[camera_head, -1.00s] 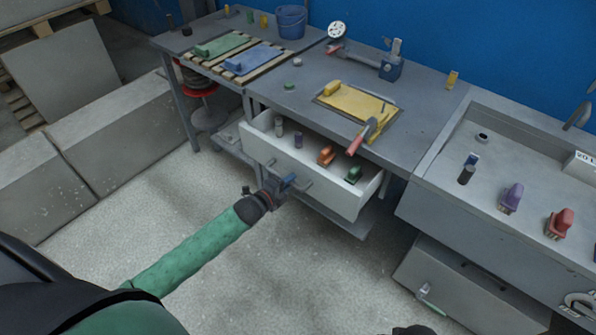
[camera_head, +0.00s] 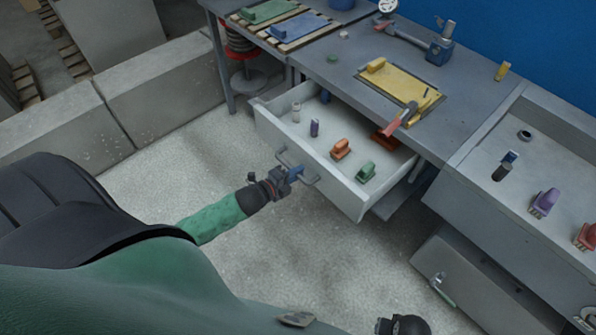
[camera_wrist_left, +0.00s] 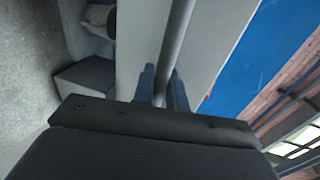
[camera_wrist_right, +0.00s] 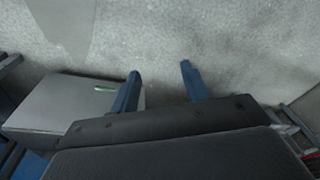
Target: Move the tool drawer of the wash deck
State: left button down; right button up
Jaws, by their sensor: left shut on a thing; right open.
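The pale drawer (camera_head: 341,198) stands pulled out from under the grey workbench. Inside it I see an orange block (camera_head: 341,149), a green block (camera_head: 366,172), a purple bottle (camera_head: 314,128) and a red-orange block (camera_head: 385,140) at the back. My left gripper (camera_head: 293,172) is shut on the bar handle (camera_head: 311,181) on the drawer's front. In the left wrist view, the grey bar (camera_wrist_left: 177,45) runs up from between the left fingers (camera_wrist_left: 161,88). My right gripper (camera_wrist_right: 160,72) is open and empty over the speckled floor.
Floor before the drawer is clear.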

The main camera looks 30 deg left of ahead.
pick_arm(q)
jog(key=c, duration=1.5)
grip_release()
jog(key=shift+b+v, duration=1)
jog(key=shift+v, duration=2.9)
pick_arm(e)
notch_tip(320, 180, up, 9)
jog(key=shift+a+f, duration=0.15)
jog(key=shift+s+f, duration=0.1)
jog(key=shift+s, duration=0.05)
